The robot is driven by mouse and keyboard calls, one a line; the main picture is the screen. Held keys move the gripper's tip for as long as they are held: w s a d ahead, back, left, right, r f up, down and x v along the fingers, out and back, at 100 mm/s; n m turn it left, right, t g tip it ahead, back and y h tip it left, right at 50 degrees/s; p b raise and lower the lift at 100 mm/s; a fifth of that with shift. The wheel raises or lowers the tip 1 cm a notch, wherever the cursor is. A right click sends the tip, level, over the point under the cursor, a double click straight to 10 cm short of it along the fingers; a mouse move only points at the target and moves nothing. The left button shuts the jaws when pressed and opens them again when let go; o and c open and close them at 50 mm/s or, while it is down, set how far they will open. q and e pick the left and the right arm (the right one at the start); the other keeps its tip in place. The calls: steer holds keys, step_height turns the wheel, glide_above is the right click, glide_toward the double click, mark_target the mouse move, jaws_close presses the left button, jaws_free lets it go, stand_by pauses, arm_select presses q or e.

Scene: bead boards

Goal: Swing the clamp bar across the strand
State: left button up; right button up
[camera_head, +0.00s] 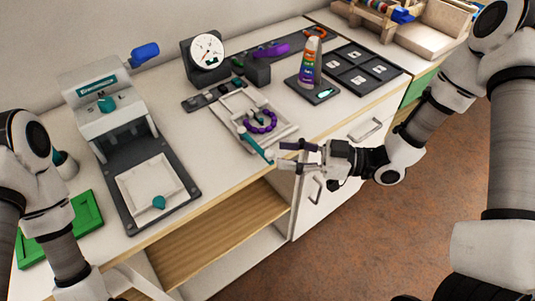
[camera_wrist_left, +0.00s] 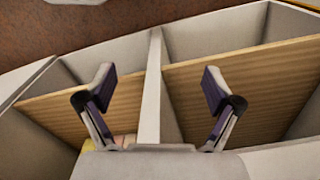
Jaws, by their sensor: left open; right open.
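A white bead board (camera_head: 236,104) lies on the counter near its front edge. A ring-shaped strand of purple beads (camera_head: 260,122) lies on it. A teal bar (camera_head: 252,145), which looks like the clamp bar, runs along the board's front left side, beside the strand rather than across it. My right gripper (camera_head: 281,155) is open just right of the bar's front end; I cannot tell whether they touch. My left gripper (camera_wrist_left: 158,88) is open and empty in the left wrist view, facing the shelves below the counter.
A grey press with a white plate (camera_head: 152,189) stands left of the board. A green tray (camera_head: 86,213) lies farther left. Behind are a dial gauge (camera_head: 207,51) and a purple-handled clamp (camera_head: 272,50).

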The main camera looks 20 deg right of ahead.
mark_target(270, 153)
steer(key=x, duration=0.4)
steer(key=shift+a, duration=0.2)
steer(key=shift+w, duration=0.1)
jaws_close()
